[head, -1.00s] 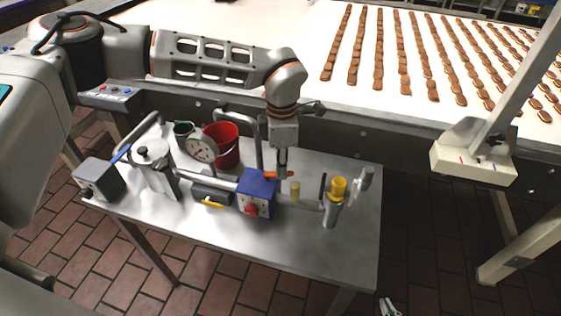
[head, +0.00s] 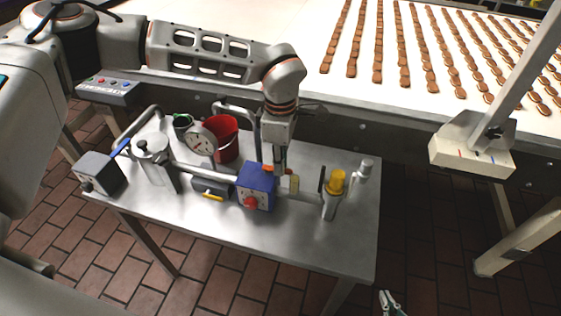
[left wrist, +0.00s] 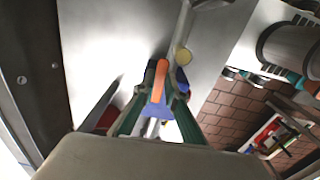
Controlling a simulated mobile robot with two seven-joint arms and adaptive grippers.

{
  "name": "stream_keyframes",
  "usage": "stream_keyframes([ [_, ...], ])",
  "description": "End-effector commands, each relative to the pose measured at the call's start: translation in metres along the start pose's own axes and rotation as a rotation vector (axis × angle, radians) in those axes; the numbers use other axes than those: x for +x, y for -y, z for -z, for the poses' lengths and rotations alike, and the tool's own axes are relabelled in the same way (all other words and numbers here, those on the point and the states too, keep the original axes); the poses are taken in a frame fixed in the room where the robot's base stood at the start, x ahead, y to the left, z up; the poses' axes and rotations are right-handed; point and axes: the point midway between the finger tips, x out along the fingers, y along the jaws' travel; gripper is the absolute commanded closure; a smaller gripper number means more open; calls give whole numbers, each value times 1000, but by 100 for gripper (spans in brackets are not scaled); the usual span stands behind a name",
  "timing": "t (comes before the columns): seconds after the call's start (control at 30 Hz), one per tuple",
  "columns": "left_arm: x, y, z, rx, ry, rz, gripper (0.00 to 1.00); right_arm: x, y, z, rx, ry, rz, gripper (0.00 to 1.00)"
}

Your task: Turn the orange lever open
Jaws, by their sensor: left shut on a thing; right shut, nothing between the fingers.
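The orange lever (head: 267,168) is on top of the blue box (head: 256,186), which sits in the pipe line on the steel table. My left gripper (head: 280,170) comes down from above at the lever and is shut on it. In the left wrist view the orange lever (left wrist: 160,78) lies between the green-edged fingers (left wrist: 156,105), with part of the blue box below it. In the head view the fingers hide part of the lever. My right gripper (head: 391,303) is shut and empty at the bottom edge, away from the table.
On the table (head: 330,257) stand a gauge (head: 201,141), a red bucket (head: 224,140), a steel pot (head: 154,160) and a yellow-capped fitting (head: 336,182). A yellow-handled part (head: 212,190) is left of the blue box. A conveyor with rows of biscuits runs behind.

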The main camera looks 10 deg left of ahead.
Motion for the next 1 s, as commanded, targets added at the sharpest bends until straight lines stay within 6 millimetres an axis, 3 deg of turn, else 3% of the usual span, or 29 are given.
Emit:
stream_keyframes([
  [0.07, 0, 0, 0, -1, 0, 0, 100, 0, 0, 1, 0, -1, 0, 100],
  [0.1, 0, 0, 0, -1, 0, 0, 85, 0, 0, 1, 0, -2, 0, 100],
  [0.17, 0, 0, 0, -1, 0, 0, 71, 0, 0, 1, 0, -2, 0, 100],
  [0.57, -3, 0, 0, -2, 0, -1, 71, -1, 0, 2, 0, -2, 1, 100],
  [0.73, -25, -1, 0, -3, 1, -4, 71, -1, 0, 1, 0, -2, 1, 100],
  [1.0, -80, -1, 0, -2, 1, -4, 71, 0, 0, 1, 0, -2, 1, 100],
])
